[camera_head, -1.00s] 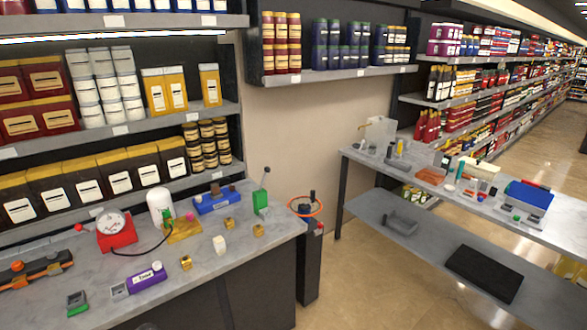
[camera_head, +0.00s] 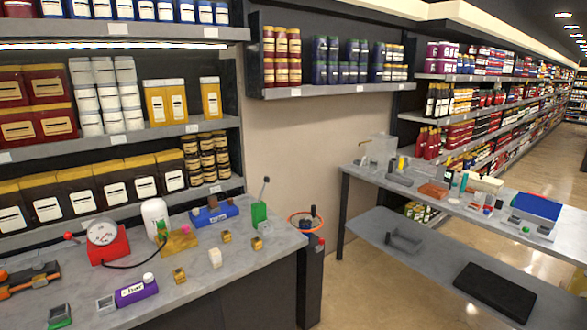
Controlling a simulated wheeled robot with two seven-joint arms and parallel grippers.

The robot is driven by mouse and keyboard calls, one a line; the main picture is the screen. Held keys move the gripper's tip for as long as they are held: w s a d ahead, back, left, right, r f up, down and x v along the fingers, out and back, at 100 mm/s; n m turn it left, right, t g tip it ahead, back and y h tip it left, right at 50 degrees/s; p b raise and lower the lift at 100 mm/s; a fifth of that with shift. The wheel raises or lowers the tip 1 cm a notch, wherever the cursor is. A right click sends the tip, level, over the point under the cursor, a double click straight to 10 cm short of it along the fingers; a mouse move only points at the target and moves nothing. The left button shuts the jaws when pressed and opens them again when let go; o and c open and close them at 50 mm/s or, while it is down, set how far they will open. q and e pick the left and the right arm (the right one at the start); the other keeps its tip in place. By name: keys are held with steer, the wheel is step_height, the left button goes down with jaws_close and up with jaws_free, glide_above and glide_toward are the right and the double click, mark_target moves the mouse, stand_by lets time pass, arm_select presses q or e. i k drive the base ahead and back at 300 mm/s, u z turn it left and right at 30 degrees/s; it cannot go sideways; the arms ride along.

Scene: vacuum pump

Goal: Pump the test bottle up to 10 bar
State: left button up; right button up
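A white bottle (camera_head: 154,213) stands upright on the left counter, beside a yellow block (camera_head: 180,243). A red box with a round white dial (camera_head: 103,232) stands to its left; the dial reading is too small to tell. A dark hose (camera_head: 135,263) runs along the counter between the dial box and the bottle area. A green block with an upright lever (camera_head: 259,214) stands near the counter's right end. Which of these is the pump is not certain. Neither of my grippers shows in the head view.
A second table (camera_head: 375,182) is at right; floor lies between.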

mark_target(68, 236)
steer(key=u, duration=1.3)
